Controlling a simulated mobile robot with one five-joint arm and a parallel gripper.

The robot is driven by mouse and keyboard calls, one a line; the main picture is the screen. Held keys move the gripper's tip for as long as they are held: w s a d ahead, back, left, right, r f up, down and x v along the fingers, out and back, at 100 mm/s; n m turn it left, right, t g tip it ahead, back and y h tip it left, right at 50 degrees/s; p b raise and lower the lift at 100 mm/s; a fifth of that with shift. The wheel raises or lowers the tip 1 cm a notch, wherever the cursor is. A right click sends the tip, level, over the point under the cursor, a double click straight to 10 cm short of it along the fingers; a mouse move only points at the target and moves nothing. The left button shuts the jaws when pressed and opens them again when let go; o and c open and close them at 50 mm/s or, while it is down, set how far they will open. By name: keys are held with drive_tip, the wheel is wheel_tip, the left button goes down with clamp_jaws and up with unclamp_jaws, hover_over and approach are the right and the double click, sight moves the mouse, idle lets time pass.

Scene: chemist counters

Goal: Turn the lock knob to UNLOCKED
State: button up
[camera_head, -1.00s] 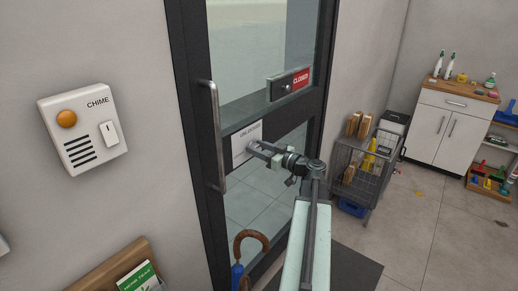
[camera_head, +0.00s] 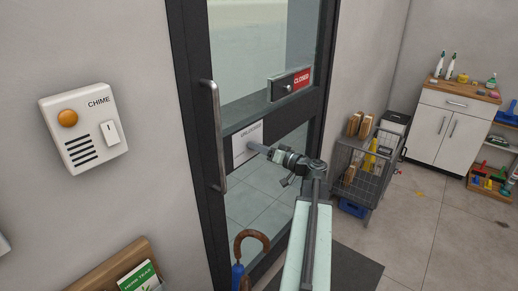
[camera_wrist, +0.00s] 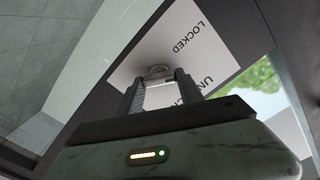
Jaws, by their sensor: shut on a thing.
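The lock plate (camera_head: 240,150) is a white panel on the dark door frame, with "UNLOCKED" at its top in the head view. In the wrist view the plate (camera_wrist: 205,40) shows "LOCKED" and part of "UNLOCKED", partly covered by a finger. The lock knob (camera_wrist: 155,70) is a small grey piece on the plate, between my fingertips. My gripper (camera_head: 257,147) reaches the plate from the right. In the wrist view my gripper (camera_wrist: 157,82) is shut on the knob. Which way the knob points is hard to tell.
A vertical door handle (camera_head: 216,135) stands left of the plate. A red "CLOSED" slider (camera_head: 301,79) is above right. An umbrella (camera_head: 238,272) leans below, near the door. A wire cart (camera_head: 365,172) stands right of my arm. A chime box (camera_head: 83,127) hangs on the left wall.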

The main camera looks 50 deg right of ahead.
drive_tip(key=m, duration=1.1)
drive_tip(key=shift+f, duration=0.15)
drive_tip(key=shift+d+m, duration=0.1)
drive_tip(key=shift+m, duration=0.3)
drive_tip(key=o, duration=1.4)
drive_tip(key=s, duration=0.7)
drive_tip(key=shift+s+d, duration=0.3)
drive_tip(key=shift+s, duration=0.05)
